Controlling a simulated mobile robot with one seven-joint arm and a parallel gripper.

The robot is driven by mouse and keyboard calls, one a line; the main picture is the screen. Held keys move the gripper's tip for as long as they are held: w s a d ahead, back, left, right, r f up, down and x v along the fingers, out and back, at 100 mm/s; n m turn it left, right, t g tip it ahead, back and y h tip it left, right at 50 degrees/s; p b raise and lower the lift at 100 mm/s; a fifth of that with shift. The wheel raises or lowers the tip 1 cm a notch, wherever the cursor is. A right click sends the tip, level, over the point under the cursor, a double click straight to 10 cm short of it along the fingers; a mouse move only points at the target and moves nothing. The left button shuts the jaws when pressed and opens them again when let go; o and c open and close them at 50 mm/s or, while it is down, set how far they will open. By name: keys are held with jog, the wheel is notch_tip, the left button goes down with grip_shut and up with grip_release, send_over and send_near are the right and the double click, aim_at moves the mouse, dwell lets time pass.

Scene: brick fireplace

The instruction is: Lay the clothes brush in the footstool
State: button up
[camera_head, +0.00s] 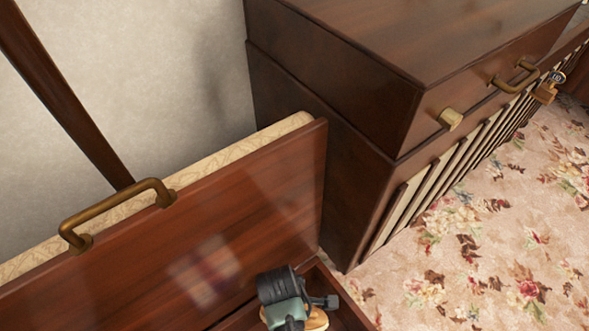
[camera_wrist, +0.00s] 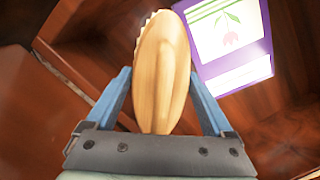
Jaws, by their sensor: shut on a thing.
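The footstool (camera_head: 346,312) stands at the bottom of the head view with its lid (camera_head: 215,240) raised. The lid has a brown wooden inner face, a brass handle on its upper edge and cream padding behind. My gripper (camera_head: 292,300) is at the lower edge of that view, at the opening under the lid. It is shut on the clothes brush (camera_wrist: 162,75), an oval pale wooden brush with bristles along its left edge in the wrist view. Part of the brush (camera_head: 316,320) shows below the gripper. Most of the footstool's inside is hidden in the head view.
A dark wooden cabinet (camera_head: 340,130) with brass fittings and a padlock (camera_head: 547,91) stands close right of the footstool. Flowered carpet (camera_head: 480,250) is clear at right.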

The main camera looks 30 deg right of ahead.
notch_tip(320, 180, down, 15)
jog(key=b, duration=0.9)
jog(key=shift+f, duration=0.2)
jog(key=shift+r, duration=0.1)
jog(key=o, duration=1.2)
jog(key=r+p, duration=0.2)
jog(key=r, duration=0.2)
jog(key=r+p, duration=0.3)
jog(key=r, duration=0.1)
jog(key=w+a+r+p, duration=0.1)
jog(key=r+p, duration=0.2)
jog(key=r, duration=0.1)
